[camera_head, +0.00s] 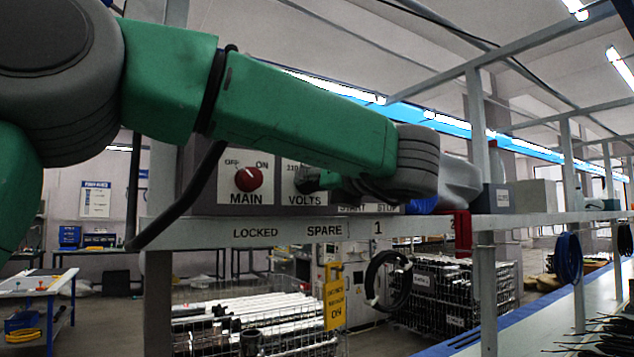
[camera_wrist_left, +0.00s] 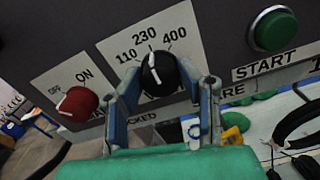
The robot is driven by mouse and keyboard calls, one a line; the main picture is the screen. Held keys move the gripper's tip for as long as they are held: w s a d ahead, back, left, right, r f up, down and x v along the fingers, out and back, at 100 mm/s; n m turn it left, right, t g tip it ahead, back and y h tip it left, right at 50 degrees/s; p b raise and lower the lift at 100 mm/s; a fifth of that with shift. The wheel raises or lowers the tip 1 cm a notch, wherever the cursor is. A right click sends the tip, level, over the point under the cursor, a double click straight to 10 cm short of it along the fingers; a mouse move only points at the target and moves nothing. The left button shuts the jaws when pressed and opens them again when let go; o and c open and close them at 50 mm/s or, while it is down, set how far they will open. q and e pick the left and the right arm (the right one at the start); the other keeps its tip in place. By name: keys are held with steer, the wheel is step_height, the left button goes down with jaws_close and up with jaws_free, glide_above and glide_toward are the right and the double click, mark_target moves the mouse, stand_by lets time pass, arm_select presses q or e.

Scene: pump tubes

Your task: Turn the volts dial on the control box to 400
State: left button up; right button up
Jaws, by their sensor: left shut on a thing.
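The control box (camera_head: 224,187) is a grey box on the shelf. Its volts dial (camera_wrist_left: 158,74) is a black knob with a white pointer line, below the printed marks 110, 230 and 400. In the left wrist view the pointer appears to point up near 230. In the head view the dial (camera_head: 306,181) is partly hidden by my left arm. My left gripper (camera_wrist_left: 160,82) is shut on the dial, one finger on each side; it also shows in the head view (camera_head: 325,181). My right gripper is not in view.
A red main knob (camera_wrist_left: 77,104) sits left of the dial, close to the left finger. A green start button (camera_wrist_left: 272,29) is at the right. The shelf edge (camera_head: 270,233) runs below the box. A red object (camera_head: 461,228) stands to the right.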

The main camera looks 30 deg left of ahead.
arm_select(q)
steer(key=shift+w+a+f, duration=0.1)
steer(key=shift+a+f, duration=0.05)
steer(key=shift+f+m, duration=0.1)
steer(key=shift+m, duration=0.7)
steer(key=shift+m+b, duration=0.3)
steer(key=shift+m, duration=0.9)
steer(key=shift+f+m+p, duration=0.1)
steer(key=shift+m+p, duration=0.25)
steer(key=shift+m, duration=2.15)
